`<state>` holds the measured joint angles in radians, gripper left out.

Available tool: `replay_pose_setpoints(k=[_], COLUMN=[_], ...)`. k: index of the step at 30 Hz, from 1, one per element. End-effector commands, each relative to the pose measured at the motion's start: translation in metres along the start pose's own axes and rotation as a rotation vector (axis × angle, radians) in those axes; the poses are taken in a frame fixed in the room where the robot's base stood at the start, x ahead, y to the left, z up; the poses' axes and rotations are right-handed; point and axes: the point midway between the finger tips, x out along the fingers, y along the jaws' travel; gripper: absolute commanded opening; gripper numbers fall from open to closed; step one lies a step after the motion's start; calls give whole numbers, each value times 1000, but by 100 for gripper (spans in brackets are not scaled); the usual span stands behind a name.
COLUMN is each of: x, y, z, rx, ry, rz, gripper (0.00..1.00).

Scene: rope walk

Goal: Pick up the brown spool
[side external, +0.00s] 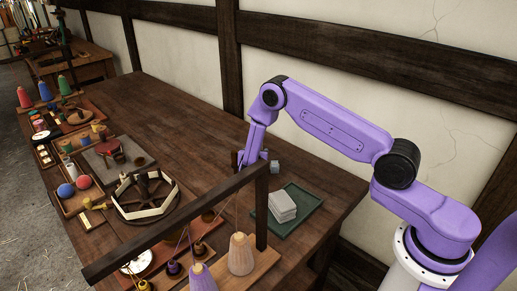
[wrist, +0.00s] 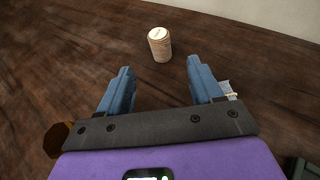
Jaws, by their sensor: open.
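My gripper (wrist: 160,68) is open, its two blue fingers apart with bare table between them. In the side view my gripper (side external: 250,163) is low over the table. A pale tan cylinder (wrist: 160,44) with a whitish top stands upright just beyond the fingertips, apart from them; it does not show in the side view. A dark brown piece with a golden-brown edge (wrist: 57,138) shows partly behind the gripper's left side. A dark brown upright thing (side external: 235,160) stands left of my gripper in the side view. I cannot tell which of these is the brown spool.
A small grey block (side external: 275,166) stands right of my gripper. A green tray (side external: 313,200) with grey slabs lies nearer the camera. A dark wooden beam (side external: 180,220) crosses in front. A reel (side external: 145,195) stands left.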

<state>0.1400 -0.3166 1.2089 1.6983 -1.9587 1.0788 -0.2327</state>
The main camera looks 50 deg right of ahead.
Motion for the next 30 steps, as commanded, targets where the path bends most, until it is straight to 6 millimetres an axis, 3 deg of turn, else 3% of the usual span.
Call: replay_pose_setpoints(k=[9,19,30], x=[55,76,117], y=[0,-1,-1], z=[0,2,8], rx=[2,3,2], ry=[0,1,0], rz=[-1,-2,0], gripper=[65,65,65])
